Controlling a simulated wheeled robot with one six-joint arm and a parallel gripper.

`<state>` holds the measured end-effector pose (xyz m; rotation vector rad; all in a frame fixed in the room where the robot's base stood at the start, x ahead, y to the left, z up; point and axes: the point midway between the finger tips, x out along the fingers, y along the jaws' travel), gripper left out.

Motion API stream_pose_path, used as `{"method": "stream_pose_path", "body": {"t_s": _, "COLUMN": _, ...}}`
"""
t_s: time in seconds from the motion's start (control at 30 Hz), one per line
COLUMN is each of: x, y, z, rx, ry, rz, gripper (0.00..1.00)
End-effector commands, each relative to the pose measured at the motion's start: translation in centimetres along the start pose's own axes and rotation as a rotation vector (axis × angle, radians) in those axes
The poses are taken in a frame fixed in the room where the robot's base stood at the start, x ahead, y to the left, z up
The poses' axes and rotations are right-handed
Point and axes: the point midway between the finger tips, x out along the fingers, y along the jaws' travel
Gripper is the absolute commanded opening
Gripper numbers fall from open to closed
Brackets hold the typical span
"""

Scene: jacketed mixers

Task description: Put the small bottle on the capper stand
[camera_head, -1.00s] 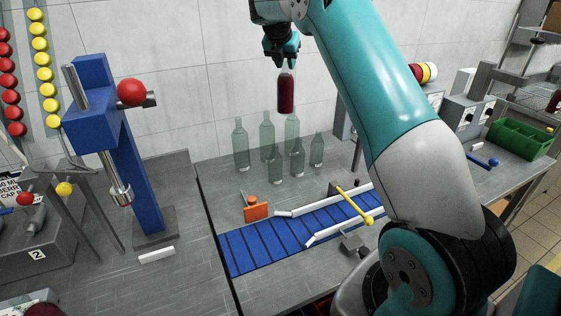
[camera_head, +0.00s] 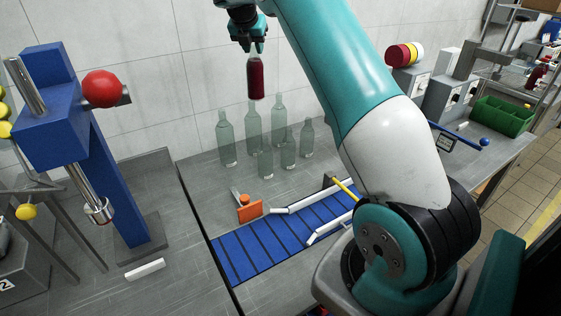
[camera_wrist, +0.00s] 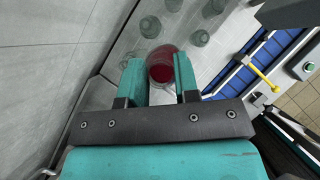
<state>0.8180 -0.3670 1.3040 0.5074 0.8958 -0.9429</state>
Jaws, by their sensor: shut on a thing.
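The small bottle (camera_head: 256,80), filled with dark red liquid, hangs upright below my gripper (camera_head: 252,48), high above the table. My gripper is shut on its neck. In the wrist view the red bottle (camera_wrist: 162,68) sits between the two teal fingers of my gripper (camera_wrist: 161,78). The capper stand (camera_head: 110,190) is the blue column at the left, with a red ball (camera_head: 102,89) and a metal capping head (camera_head: 98,210) above its grey base (camera_head: 143,258). The held bottle is to the right of the stand, well apart from it.
Several empty clear bottles (camera_head: 226,140) stand on the table below the held bottle. A blue conveyor (camera_head: 265,245) with white guide rails and an orange paddle (camera_head: 249,210) lies in front of them. A white block (camera_head: 145,269) lies before the capper base. A green crate (camera_head: 502,115) is at right.

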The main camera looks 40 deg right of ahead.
Motion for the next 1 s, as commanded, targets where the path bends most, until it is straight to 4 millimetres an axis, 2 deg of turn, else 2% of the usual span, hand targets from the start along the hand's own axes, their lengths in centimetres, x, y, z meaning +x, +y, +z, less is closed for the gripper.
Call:
{"method": "stream_pose_path", "body": {"t_s": 0.5, "x": 6.2, "y": -0.3, "z": -3.8, "rx": 0.005, "ry": -0.002, "rz": -0.001, "gripper": 0.00}}
{"method": "stream_pose_path", "body": {"t_s": 0.77, "x": 7.9, "y": -0.4, "z": -4.9, "rx": 0.004, "ry": -0.001, "rz": -0.004, "gripper": 0.00}}
{"method": "stream_pose_path", "body": {"t_s": 1.0, "x": 12.6, "y": -0.4, "z": -8.1, "rx": 0.002, "ry": 0.003, "rz": -0.006, "gripper": 0.00}}
